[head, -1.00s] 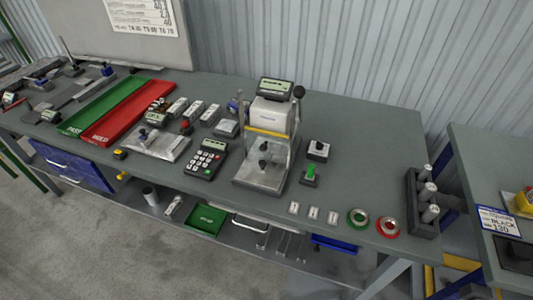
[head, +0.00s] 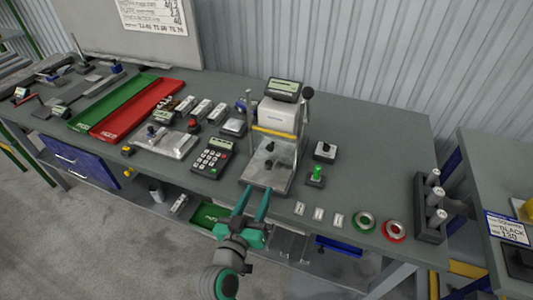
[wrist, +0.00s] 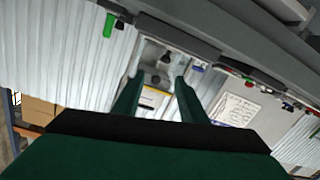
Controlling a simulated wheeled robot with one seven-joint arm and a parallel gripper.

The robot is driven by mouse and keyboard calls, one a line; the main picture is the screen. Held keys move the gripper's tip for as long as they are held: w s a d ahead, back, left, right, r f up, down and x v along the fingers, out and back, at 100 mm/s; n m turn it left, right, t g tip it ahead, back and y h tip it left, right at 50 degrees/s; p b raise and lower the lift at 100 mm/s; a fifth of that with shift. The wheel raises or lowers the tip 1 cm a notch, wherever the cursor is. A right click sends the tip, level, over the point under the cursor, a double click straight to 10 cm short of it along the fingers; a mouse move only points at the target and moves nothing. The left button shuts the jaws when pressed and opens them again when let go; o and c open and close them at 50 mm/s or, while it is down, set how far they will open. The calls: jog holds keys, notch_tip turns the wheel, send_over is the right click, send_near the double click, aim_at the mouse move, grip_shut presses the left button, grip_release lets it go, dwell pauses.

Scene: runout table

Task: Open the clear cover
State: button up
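The clear cover (head: 272,161) is a see-through panel on the white test device (head: 282,115) in the middle of the bench. It appears to hang down below the yellow strip (head: 273,131), in front of dark fixtures on the metal base. Its outline is faint, so I cannot tell its exact position. My gripper (head: 254,192) is open and empty at the bench's front edge, just in front of the device's base. In the wrist view, the device's yellow strip (wrist: 148,100) shows between my gripper's two green fingers (wrist: 159,82).
A keypad box (head: 213,158) stands left of the device. A green-topped switch (head: 316,175) and a black-knobbed box (head: 325,151) stand to its right. Small white tags (head: 318,214) and two rings (head: 365,221) lie near the front edge. Red and green trays (head: 137,112) lie further left.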

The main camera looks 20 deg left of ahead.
aim_at(269, 149)
notch_tip(269, 149, up, 5)
jog(key=w+a+m+h, duration=0.1)
jog(key=w+a, duration=0.1)
jog(key=shift+t, duration=0.3)
jog(key=w, duration=1)
jog(key=shift+w+d+f, duration=0.1)
jog(key=shift+d+f, duration=0.1)
jog(key=shift+d, duration=0.05)
